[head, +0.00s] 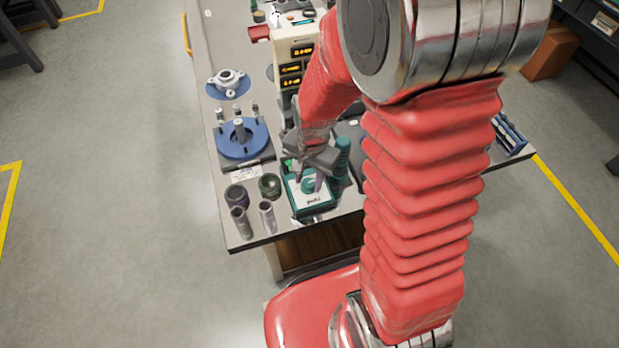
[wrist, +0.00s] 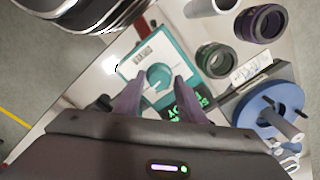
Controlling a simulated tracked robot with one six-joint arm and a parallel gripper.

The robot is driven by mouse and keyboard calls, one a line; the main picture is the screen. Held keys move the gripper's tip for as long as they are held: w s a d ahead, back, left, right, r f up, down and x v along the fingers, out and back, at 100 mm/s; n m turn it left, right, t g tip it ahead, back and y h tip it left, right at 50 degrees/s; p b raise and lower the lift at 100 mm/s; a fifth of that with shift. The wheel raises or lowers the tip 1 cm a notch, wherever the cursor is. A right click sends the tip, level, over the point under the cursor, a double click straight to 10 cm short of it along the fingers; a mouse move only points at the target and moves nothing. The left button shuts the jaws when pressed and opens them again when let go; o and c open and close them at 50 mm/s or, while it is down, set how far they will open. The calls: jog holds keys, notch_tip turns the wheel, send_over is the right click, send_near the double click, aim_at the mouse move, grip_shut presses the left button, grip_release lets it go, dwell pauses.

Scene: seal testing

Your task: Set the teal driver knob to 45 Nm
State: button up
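The teal driver unit (head: 312,206) stands near the table's front edge, with a pale face plate. Its round teal knob (wrist: 158,77) shows in the wrist view, with a pointer mark too small to read. A small printed label or display (wrist: 145,53) sits beside the knob, and a dark screen with green text (wrist: 186,103) is at the other end; neither reads clearly. My gripper (wrist: 158,86) is open, its two fingers apart on either side of the knob, with gaps visible.
Dark rings (head: 269,186) and grey sleeves (head: 241,221) stand left of the unit. A blue flange fixture (head: 241,139) is farther back. A teal-handled tool (head: 342,158) stands close on the right. A cream instrument with orange displays (head: 299,48) is behind.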

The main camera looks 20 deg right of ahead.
aim_at(311, 184)
jog(key=shift+o, duration=1.2)
notch_tip(311, 184, up, 14)
jog(key=shift+s+d+f, duration=0.15)
jog(key=shift+s+d, duration=0.1)
jog(key=shift+n, duration=0.3)
